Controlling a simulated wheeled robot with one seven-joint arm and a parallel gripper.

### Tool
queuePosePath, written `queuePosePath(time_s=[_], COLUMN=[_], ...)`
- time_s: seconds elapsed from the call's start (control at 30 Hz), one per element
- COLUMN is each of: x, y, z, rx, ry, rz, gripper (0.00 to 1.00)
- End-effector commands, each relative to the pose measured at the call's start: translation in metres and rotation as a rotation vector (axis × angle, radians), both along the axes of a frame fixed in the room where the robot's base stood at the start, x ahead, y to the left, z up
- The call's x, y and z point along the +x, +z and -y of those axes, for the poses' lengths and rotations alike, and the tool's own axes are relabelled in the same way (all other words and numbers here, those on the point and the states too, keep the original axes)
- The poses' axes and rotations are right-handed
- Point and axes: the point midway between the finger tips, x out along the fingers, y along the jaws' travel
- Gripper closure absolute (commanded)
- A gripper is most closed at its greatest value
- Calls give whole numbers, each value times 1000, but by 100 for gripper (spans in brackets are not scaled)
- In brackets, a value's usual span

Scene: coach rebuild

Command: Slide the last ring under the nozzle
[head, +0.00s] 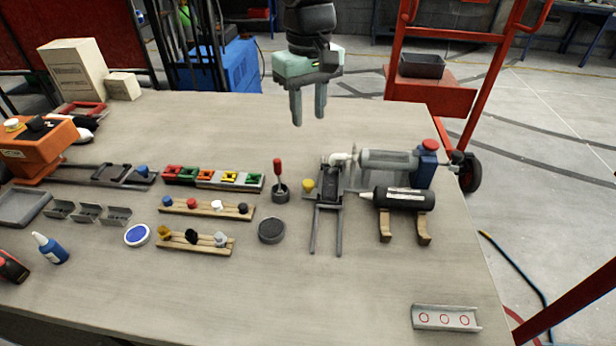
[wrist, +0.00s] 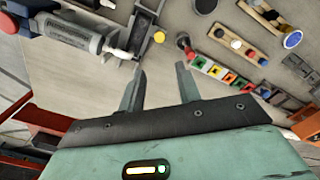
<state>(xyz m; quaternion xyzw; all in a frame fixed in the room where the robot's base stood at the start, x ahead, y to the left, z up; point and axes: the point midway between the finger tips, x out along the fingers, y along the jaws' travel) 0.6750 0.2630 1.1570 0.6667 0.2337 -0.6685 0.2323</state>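A pale tray (head: 446,318) at the front right bears three red rings or ring marks; I cannot tell which. No ring can be made out under the nozzle. My gripper (head: 309,116) is open and empty, high above the back of the bench; its fingers (wrist: 161,68) show apart.
A black cartridge (head: 400,198) rests on wooden cradles beside the cylinder. A red-handled tool (head: 279,178) stands upright left of the slide. Coloured clips (head: 215,178), wooden racks (head: 206,208) and a dark round tin (head: 272,230) lie left. The front middle is clear.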

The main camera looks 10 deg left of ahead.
Motion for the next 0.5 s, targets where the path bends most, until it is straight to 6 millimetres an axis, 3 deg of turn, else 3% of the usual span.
queuePosePath(time_s=[0.17,0.5], x=[2,1], y=[-12,-77], z=[-1,0], rx=[-4,-6], ry=[0,1], rz=[1,-1], gripper=[66,66])
